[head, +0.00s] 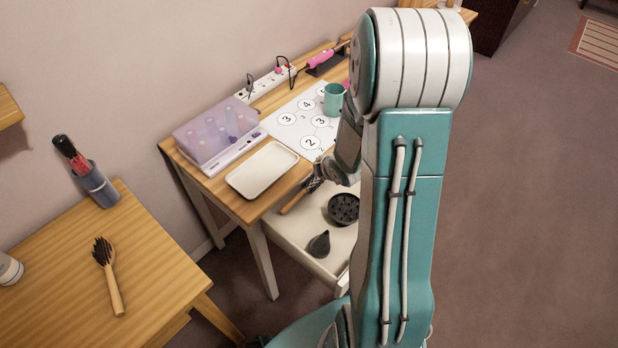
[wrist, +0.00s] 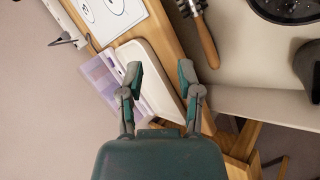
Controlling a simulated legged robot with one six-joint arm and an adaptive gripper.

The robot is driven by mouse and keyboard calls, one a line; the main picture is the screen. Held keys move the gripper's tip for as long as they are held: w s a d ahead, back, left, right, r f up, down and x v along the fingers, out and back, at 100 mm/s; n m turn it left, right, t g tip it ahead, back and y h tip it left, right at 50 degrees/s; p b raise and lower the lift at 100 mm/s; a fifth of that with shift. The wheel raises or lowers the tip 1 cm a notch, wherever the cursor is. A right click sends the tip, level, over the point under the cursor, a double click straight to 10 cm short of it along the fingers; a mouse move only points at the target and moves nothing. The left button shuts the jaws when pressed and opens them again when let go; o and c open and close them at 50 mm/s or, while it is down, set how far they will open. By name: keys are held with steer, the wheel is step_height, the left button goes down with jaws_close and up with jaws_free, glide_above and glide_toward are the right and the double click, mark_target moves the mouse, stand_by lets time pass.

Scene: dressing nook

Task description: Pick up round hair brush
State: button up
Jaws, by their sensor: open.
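The round hair brush (head: 293,203) has a wooden handle and a dark bristled head. My arm hides part of that area in the head view. In the wrist view the brush handle (wrist: 207,42) is at the top, right of the fingers, with the bristled head cut by the top edge. My gripper (wrist: 160,74) is open and empty, its fingers over the pale tray. The brush is outside the jaws.
A cream tray (head: 262,170), a lilac box (head: 215,138), a numbered sheet (head: 300,118) and a teal mug (head: 333,98) stand on the table. A dark diffuser (head: 344,208) and nozzle (head: 319,244) lie near the brush. Another brush (head: 111,280) lies on the left table.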

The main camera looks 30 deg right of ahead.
mark_target(306, 191)
steer(key=f+n, duration=0.1)
steer(key=f, duration=0.3)
steer(key=w+f+n+y, duration=0.1)
steer(key=f, duration=0.4)
steer(key=w+f+n+t+y, duration=0.1)
steer(key=f+n, duration=0.1)
steer(key=f, duration=0.2)
steer(key=shift+a+f, duration=0.15)
steer(key=shift+a, duration=0.25)
steer(key=shift+w+d+f, duration=0.1)
steer(key=shift+w+f, duration=0.05)
steer(key=shift+w, duration=0.05)
steer(key=x, duration=0.2)
steer(key=a+x, duration=0.1)
steer(key=x, duration=0.2)
steer(key=shift+d, duration=0.2)
jaws_close()
